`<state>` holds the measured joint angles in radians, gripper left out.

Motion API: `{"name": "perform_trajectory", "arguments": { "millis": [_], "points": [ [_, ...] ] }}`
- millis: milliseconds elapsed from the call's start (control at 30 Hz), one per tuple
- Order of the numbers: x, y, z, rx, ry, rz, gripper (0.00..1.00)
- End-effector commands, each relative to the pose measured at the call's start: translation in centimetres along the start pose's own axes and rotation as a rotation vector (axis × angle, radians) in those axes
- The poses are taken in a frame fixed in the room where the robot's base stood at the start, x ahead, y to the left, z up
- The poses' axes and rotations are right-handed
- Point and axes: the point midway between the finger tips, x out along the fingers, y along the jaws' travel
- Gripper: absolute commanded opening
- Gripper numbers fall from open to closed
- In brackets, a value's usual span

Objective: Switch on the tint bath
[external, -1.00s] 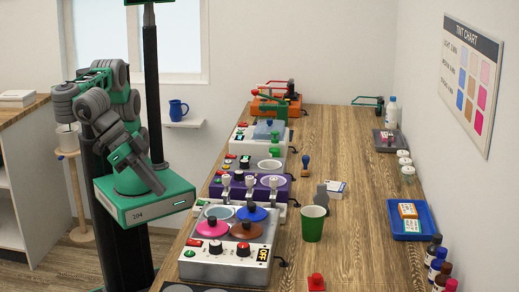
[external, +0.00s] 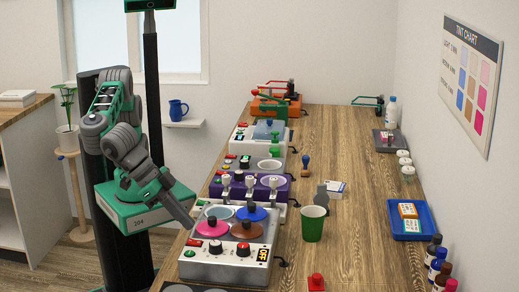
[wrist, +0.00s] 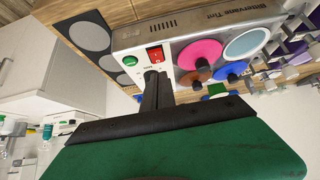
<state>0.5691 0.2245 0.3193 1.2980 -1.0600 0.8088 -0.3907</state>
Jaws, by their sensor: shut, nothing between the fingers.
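The tint bath (external: 225,268) is a silver box at the near left of the bench, with pink, blue and brown lids and a pale open well. Its front panel has a green button (external: 189,253), knobs and a small display (external: 263,255) that seems to read OFF. In the wrist view the bath (wrist: 205,25) shows a red switch (wrist: 155,54) beside a green button (wrist: 131,60). My gripper (external: 190,224) is shut and empty, at the bath's left side. In the wrist view its fingertips (wrist: 151,76) appear just below the red switch; contact cannot be told.
A purple unit (external: 250,187) with upright taps stands behind the bath. A green cup (external: 313,224) stands to its right, and a red-knobbed object (external: 316,282) is at the near edge. A blue tray (external: 410,232) and bottles line the right side. The bench middle is fairly clear.

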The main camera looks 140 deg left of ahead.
Motion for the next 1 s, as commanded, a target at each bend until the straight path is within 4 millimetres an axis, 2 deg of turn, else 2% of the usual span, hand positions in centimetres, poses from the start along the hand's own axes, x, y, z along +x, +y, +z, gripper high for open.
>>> {"name": "perform_trajectory", "arguments": {
  "millis": [67,233,567,700,1000],
  "points": [
    [1.0,0.0,1.3,0.005,-0.002,-0.001,0.00],
    [2.0,0.0,2.3,0.003,-0.001,0.001,0.00],
    [2.1,0.0,2.5,0.003,-0.001,0.001,0.00],
    [2.8,0.1,3.4,0.004,0.003,0.001,0.00],
    [2.3,0.0,2.9,0.003,0.003,0.001,0.00]
  ]
}}
